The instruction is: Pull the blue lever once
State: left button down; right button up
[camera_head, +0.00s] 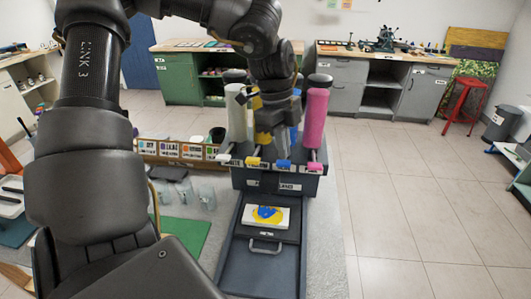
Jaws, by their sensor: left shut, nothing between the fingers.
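A dark dispenser machine (268,182) stands on the table, with a row of small coloured levers along its front. The blue lever (284,163) sits between a yellow lever (253,162) and a pink lever (314,166). My left gripper (279,140) is shut and empty, pointing down just above and behind the blue lever, in front of the tubes. I cannot tell whether it touches the lever. My gripper mostly hides a yellow tube and a blue tube (294,135). My right gripper is not in view.
A white tube (237,115) and a pink tube (316,117) flank my gripper closely. Below is a tray with a white card (265,216) bearing blue and yellow paint. Clear cups (207,197) stand left. Floor on the right is open.

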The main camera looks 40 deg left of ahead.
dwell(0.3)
pick_arm(q)
jog(key=shift+r, duration=0.1)
notch_tip(320, 180, up, 6)
jog(key=p, duration=0.3)
dwell(0.4)
dwell(0.4)
